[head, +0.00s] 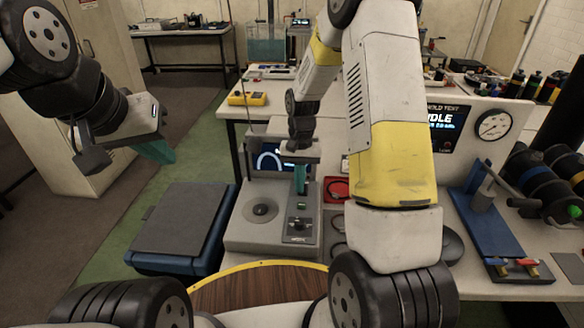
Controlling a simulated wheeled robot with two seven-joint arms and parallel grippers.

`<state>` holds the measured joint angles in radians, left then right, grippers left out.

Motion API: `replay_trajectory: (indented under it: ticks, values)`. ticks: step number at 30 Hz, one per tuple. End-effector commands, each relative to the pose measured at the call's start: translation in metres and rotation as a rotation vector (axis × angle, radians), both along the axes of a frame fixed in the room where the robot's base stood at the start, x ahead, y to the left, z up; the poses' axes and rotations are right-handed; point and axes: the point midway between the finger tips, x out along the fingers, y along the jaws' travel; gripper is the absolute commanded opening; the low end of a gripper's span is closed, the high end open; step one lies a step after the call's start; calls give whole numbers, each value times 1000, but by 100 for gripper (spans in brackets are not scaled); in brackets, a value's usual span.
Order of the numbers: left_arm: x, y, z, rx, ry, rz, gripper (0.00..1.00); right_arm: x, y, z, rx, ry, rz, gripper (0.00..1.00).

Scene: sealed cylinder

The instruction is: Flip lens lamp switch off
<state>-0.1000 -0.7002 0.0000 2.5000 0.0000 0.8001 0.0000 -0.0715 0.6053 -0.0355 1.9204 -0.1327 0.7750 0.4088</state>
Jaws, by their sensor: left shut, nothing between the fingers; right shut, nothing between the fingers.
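A grey bench device (268,232) stands on the white bench, with a round black knob-like part on its left and a dark control strip (299,222) on its right. The strip carries a green lit element and a small switch (298,225) near its front. I cannot tell which way the switch is set. My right gripper (300,182) points down over the strip's back end, its teal fingers shut and empty. Whether it touches the strip is unclear. My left gripper (158,151) is shut and empty, raised at the left, away from the bench.
My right arm hides the bench's middle. A yellow meter (247,98) lies at the back, and a red dish (336,189) is right of the device. A blue fixture (488,230) and a gauge panel (492,125) stand at the right. A blue case (184,225) is at the left.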

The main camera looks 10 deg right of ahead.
Motion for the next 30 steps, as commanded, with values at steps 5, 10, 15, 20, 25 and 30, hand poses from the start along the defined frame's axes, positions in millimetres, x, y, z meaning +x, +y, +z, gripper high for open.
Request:
replay_trajectory:
  ticks: [5,10,15,20,25,30]
  values:
    - [0,0,0,0,0,0,0,-1,0,-2,0,4,1,0]
    - [0,0,0,0,0,0,0,3,-1,-1,0,4,1,0]
    - [0,0,0,0,0,0,0,12,-3,2,0,0,0,0]
    - [0,0,0,0,0,0,0,17,-5,3,-1,-3,-1,0]
    - [0,0,0,0,0,0,0,18,-6,4,-1,-8,-1,0]
    - [0,0,0,0,0,0,0,18,-7,11,-2,-11,-2,0]
